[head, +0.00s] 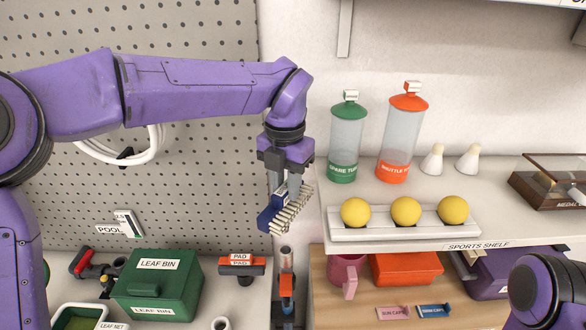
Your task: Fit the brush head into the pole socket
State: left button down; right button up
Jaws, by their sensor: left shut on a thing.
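The brush head (271,214), with a dark blue back and pale bristles, hangs tilted in the air in the head view. My left gripper (286,184) points down and is shut on it. A grey upright tube, which looks like the pole socket (286,256), stands just below and slightly right of the brush head, above an orange and dark holder (286,286). The brush head and the tube look apart, with a small gap between them. The brush head's connecting end is hard to make out. My right gripper is out of view; only part of my right arm shows at the lower right.
A green leaf bin (186,286) and an orange-topped pad block (242,262) stand left of the tube. The sports shelf (520,234) juts out at right, with yellow balls on a white rack (380,233). A pink mug (345,275) sits below it.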

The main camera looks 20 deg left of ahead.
aim_at(287, 203)
pick_arm(q)
jog(key=shift+r, duration=0.1)
jog(key=shift+s+r, duration=0.1)
jog(key=shift+s, duration=0.1)
jog(key=shift+w, duration=0.15)
notch_tip(287, 203, down, 5)
jog(key=b, duration=0.3)
jog(key=shift+f+b, duration=0.4)
jog(key=shift+b, duration=0.15)
jog(key=shift+r+p, duration=0.1)
jog(key=shift+p, duration=0.25)
